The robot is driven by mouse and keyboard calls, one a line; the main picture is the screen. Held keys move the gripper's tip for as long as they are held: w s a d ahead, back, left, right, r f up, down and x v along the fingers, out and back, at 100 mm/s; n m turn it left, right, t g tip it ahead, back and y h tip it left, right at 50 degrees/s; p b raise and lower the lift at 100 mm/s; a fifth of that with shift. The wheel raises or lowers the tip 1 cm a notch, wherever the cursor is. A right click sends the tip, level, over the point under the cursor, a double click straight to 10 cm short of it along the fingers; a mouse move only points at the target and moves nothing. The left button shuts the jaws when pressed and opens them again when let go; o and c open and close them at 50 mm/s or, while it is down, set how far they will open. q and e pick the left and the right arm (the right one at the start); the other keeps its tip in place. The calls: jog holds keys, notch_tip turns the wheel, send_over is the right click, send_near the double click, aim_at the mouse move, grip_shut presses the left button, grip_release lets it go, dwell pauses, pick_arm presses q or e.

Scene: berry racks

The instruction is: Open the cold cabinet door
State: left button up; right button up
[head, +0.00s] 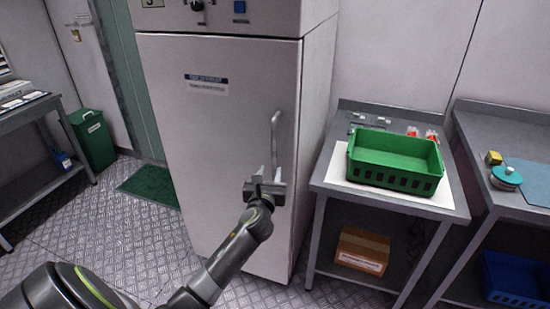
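The cold cabinet (200,130) is a tall pale grey unit with a labelled front door, and the door looks shut. Its vertical metal handle (275,130) is on the right side of the door. My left gripper (270,172) is at the lower end of the handle, with its two pale fingers apart. The handle's lower end appears to lie between or just behind the fingers; I cannot tell whether they touch it. My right gripper is not in view.
A steel table (330,180) with a green crate (395,182) stands close to the cabinet's right, a cardboard box (362,250) on its lower shelf. Another bench (500,125) is further right. A green bin (92,138) and green mat (150,185) are left. The floor before the door is clear.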

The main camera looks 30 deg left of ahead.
aim_at(274, 158)
pick_arm(q)
jog(key=b+x, duration=0.1)
jog(key=x, duration=0.8)
grip_shut()
